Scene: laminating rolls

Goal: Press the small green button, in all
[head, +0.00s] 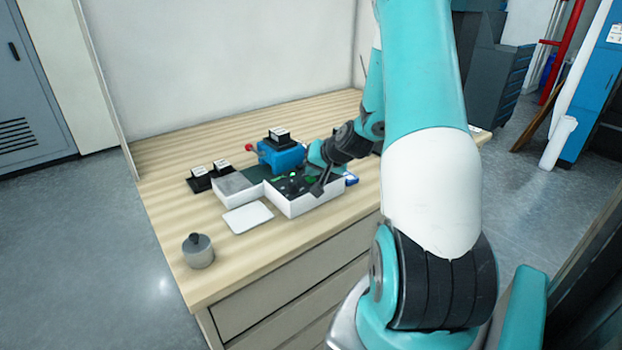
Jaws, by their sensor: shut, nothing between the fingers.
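A white box with a dark top panel (290,207) stands on the wooden bench. Small green spots show on its top, one near the middle (293,175) and a larger one (311,179) close to my gripper. Which of them is the small green button is too small to tell. My gripper (317,191) is shut and empty, with its dark fingers pointing down at the right part of the panel. I cannot tell whether the fingertips touch it. My gripper and wrist hide part of the panel's right side.
A blue device (282,157) with a red knob (249,148) stands behind the box. A grey-topped white block (236,190), black holders (200,181) and a white plate (248,217) lie to the left. A grey cylinder (198,252) stands near the front. The bench's front left is mostly clear.

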